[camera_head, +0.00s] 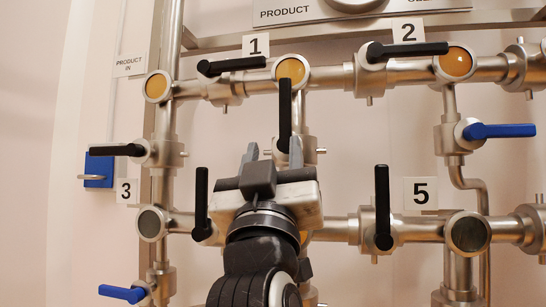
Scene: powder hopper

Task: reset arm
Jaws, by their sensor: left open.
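My left gripper (271,155) comes up from the bottom middle of the head view. Its two grey fingers point up and stand apart, open. They are in front of the pipework, near the lower end of an upright black valve handle (284,108). The fingers appear to be on either side of that handle's lower end; I cannot tell whether they touch it. My gripper body and wrist hide part of the lower pipe behind them. My right gripper does not show.
Steel pipes (335,80) cross the wall. Black handles stand near label 1 (232,65), label 2 (408,51), label 3 (118,151) and label 5 (383,205). Blue handles (500,131) and (122,293) stick out at right and lower left. A blue wall bracket (98,170) is at left.

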